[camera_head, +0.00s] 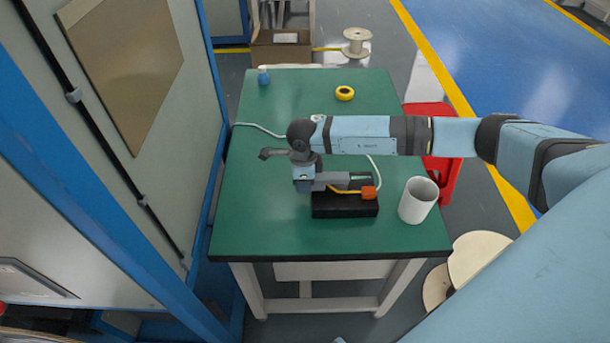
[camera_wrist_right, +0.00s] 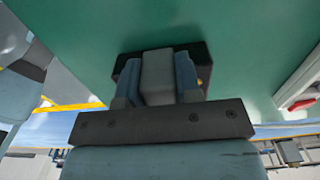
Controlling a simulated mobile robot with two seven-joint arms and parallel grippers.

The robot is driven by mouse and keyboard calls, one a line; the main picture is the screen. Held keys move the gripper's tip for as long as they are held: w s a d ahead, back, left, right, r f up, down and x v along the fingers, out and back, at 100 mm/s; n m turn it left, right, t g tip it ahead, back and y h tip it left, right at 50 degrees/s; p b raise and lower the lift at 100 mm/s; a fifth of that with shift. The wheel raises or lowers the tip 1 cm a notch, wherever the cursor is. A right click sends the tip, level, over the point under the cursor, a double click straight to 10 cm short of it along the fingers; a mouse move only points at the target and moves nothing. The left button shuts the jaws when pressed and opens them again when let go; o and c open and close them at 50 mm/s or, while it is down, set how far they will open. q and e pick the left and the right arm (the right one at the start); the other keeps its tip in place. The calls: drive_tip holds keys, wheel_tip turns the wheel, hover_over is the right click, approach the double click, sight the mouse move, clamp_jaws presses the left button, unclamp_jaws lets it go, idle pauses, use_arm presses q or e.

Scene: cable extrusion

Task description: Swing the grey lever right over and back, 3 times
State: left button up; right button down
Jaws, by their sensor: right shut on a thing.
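The grey lever (camera_wrist_right: 158,72) shows in the right wrist view as a grey block between the two fingers of my right gripper (camera_wrist_right: 157,80). The fingers are shut on it from both sides. In the head view my right gripper (camera_head: 312,184) is at the left end of a black base (camera_head: 345,212) on the green table. There the lever is mostly hidden by the gripper, so its exact angle is hard to tell. An orange block (camera_head: 369,192) with a yellow cable sits on the base's right part. My left gripper is not in view.
A white cup-like cylinder (camera_head: 418,200) stands right of the base on the green table (camera_head: 270,215). A yellow ring (camera_head: 345,92) and a small blue object (camera_head: 263,77) are at the far end. A white cable runs across the table. A blue-framed cabinet is at the left.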

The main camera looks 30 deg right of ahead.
sight(314, 209)
drive_tip(key=s+n, duration=0.1)
drive_tip(key=n, duration=0.1)
drive_tip(key=s+a+n+b, duration=0.1)
drive_tip(key=s, duration=0.1)
drive_tip(key=shift+a+f+n+b, duration=0.1)
drive_tip(key=shift+a+n+b, duration=0.05)
drive_tip(key=shift+n+b, duration=0.2)
drive_tip(key=shift+s+a+n+b, duration=0.1)
drive_tip(key=shift+s+n+b, duration=0.25)
drive_tip(key=shift+s+n, duration=0.5)
drive_tip(key=shift+s+n+b, duration=0.4)
drive_tip(key=shift+s+n, duration=0.15)
drive_tip(key=shift+n, duration=0.25)
drive_tip(key=shift+s+n+b, duration=0.4)
drive_tip(key=shift+s+n, duration=0.3)
drive_tip(key=shift+n, duration=0.2)
drive_tip(key=shift+s+d+n, duration=0.2)
drive_tip(key=shift+s+n, duration=0.15)
drive_tip(key=shift+n, duration=0.05)
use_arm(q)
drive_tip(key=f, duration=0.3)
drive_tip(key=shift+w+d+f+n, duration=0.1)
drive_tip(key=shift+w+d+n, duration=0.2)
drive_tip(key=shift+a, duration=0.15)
use_arm(e)
drive_tip(key=c, duration=0.8)
unclamp_jaws()
drive_tip(key=shift+s, duration=0.1)
